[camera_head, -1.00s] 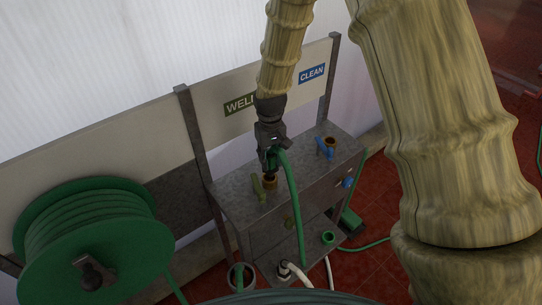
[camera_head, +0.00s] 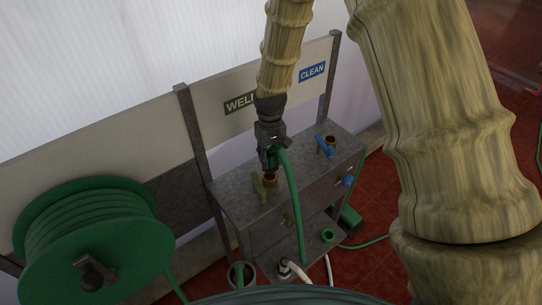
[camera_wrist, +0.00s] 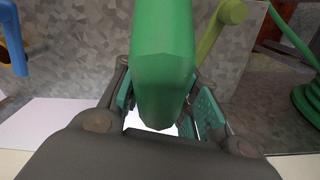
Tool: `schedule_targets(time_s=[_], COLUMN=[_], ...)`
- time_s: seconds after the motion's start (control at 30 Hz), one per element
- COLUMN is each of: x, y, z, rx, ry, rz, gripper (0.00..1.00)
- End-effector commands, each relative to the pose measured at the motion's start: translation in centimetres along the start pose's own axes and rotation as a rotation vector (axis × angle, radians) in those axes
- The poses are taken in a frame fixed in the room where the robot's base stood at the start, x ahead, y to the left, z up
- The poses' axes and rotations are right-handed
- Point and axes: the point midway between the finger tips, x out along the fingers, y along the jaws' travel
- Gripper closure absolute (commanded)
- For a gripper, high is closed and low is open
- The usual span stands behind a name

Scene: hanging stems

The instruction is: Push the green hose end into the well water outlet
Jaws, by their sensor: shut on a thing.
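My gripper (camera_head: 270,153) is shut on the green hose end (camera_head: 284,158) and points down over the grey metal stand. The hose bends over and hangs down in front of the stand. In the wrist view the green hose (camera_wrist: 163,55) fills the space between the finger pads.
A second brass outlet (camera_head: 330,141) with a blue handle (camera_head: 324,148) stands to the right, under the CLEAN sign (camera_head: 311,71). A green hose reel (camera_head: 95,240) is at the left. Cups and white hose ends are low in front of the stand.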

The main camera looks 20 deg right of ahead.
Motion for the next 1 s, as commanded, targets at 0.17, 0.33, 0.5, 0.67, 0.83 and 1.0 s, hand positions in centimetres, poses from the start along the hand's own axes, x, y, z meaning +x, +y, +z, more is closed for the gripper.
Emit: schedule_targets(time_s=[0.17,0.33,0.5,0.67,0.83,1.0], x=[-0.1,0.0,0.1,0.4,0.9,1.3], y=[-0.1,-0.1,-0.1,-0.1,-0.1,-0.1], z=[-0.1,-0.1,-0.1,-0.1,-0.1,-0.1], rx=[0.0,0.0,0.0,0.0,0.0,0.0], ry=[0.001,0.001,0.0,0.0,0.001,0.0], rz=[0.0,0.0,0.0,0.0,0.0,0.0], gripper=[0.93,0.93,0.93,0.93,0.93,0.93])
